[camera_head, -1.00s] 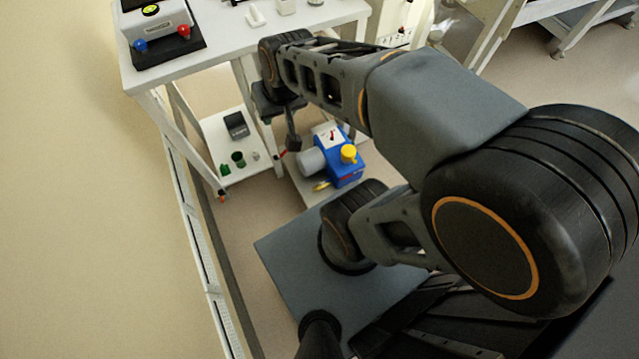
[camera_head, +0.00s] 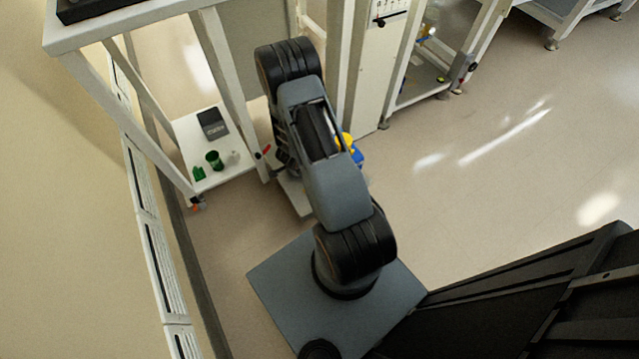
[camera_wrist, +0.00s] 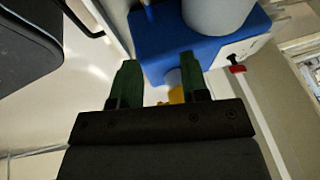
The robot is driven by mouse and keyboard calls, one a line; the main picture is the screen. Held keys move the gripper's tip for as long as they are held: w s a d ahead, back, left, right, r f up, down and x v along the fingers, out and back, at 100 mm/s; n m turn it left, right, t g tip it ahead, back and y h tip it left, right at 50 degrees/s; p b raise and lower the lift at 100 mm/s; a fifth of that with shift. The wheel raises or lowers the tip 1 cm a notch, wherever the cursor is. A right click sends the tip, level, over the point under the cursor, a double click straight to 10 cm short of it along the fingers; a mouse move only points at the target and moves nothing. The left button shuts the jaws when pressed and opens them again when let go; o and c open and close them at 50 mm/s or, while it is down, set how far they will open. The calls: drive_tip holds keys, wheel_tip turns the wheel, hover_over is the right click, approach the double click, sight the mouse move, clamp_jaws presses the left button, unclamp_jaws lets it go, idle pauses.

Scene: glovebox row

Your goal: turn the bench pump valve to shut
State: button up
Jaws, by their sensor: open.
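The blue bench pump (camera_head: 357,156) stands low beside the bench, mostly hidden behind my arm in the head view. Its yellow cap (camera_head: 347,140) shows past the arm. In the wrist view the pump's blue body (camera_wrist: 160,38) is close ahead, with a grey cylinder (camera_wrist: 215,12) above. My gripper (camera_wrist: 160,82) is open, its two green fingers apart. A small yellow part (camera_wrist: 176,93) shows between them, near the right finger; contact cannot be told. A red-ended part (camera_wrist: 237,69) shows to the right of the fingers. I cannot tell which part is the valve handle.
A white lower shelf (camera_head: 240,172) left of the pump holds a dark box (camera_head: 212,123) and a green cup (camera_head: 214,160). White bench legs (camera_head: 222,75) rise close to my arm. Open floor (camera_head: 480,180) lies to the right.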

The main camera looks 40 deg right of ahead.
drive_tip(key=shift+m+g, duration=0.3)
drive_tip(key=b+x, duration=0.2)
drive_tip(key=x, duration=0.3)
drive_tip(key=s+b+x, duration=0.1)
drive_tip(key=b+x, duration=0.1)
drive_tip(key=x, duration=0.3)
drive_tip(key=b+x, duration=0.2)
drive_tip(key=x, duration=0.4)
drive_tip(key=shift+s+d, duration=0.15)
drive_tip(key=shift+s, duration=0.05)
clamp_jaws()
